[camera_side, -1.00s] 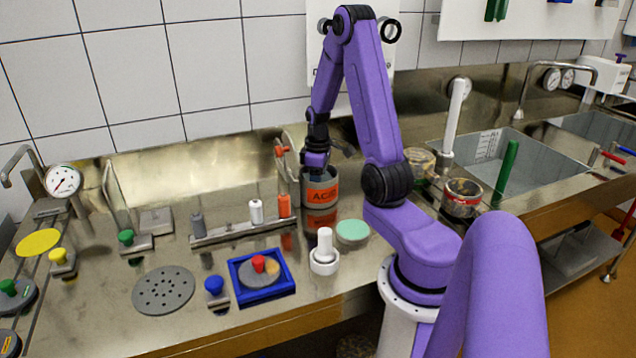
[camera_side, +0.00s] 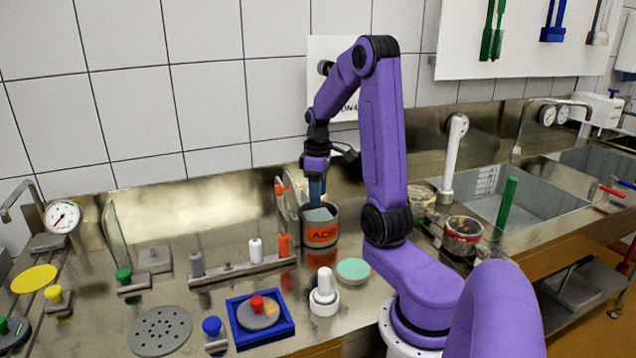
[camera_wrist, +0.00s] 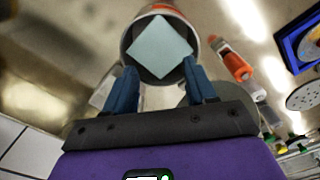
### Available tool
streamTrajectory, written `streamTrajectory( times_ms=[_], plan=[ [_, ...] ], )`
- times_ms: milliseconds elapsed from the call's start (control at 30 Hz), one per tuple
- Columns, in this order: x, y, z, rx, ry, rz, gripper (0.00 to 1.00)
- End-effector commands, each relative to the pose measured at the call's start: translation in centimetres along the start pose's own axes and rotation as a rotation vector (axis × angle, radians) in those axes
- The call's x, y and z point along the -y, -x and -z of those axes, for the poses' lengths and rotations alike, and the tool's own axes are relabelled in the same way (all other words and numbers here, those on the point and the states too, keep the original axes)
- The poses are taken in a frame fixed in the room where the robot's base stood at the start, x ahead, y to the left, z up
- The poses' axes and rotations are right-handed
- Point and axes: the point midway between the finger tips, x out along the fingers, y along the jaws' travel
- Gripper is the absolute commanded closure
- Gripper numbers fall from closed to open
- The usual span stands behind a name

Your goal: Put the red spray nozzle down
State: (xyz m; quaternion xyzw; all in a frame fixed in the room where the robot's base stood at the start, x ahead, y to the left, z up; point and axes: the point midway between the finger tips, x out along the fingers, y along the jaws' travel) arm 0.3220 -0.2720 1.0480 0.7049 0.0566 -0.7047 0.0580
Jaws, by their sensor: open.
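My gripper (camera_side: 316,196) is open, its blue fingers pointing down just above the grey can with the orange label (camera_side: 322,236). In the wrist view the open fingers (camera_wrist: 162,90) stand apart on either side of the can's near rim (camera_wrist: 127,45), with nothing between them. A pale blue square piece (camera_wrist: 160,47) lies inside the can; it also shows in the side view (camera_side: 318,214). I cannot tell for certain which thing is the red spray nozzle. An orange-red upright piece (camera_side: 284,246) stands at the right end of a metal rack, left of the can.
The rack (camera_side: 232,272) also holds a grey and a white piece. An orange-headed upright fitting (camera_side: 281,188) stands close behind the can. A blue tray (camera_side: 286,326) with a red-knobbed disc, a white stamp-like piece (camera_side: 324,296) and a green disc (camera_side: 353,269) are in front.

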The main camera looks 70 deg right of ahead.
Motion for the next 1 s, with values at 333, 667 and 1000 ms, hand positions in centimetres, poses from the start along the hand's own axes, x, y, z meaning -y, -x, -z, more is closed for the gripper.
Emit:
streamTrajectory(
  times_ms=[333,667,1000],
  plan=[
    [0.0,2.8,0.0,0.000,0.000,0.001,0.44],
    [0.0,2.8,0.1,0.002,0.004,-0.001,0.44],
    [1.0,5.0,1.7,0.080,0.155,-0.098,0.44]
  ],
)
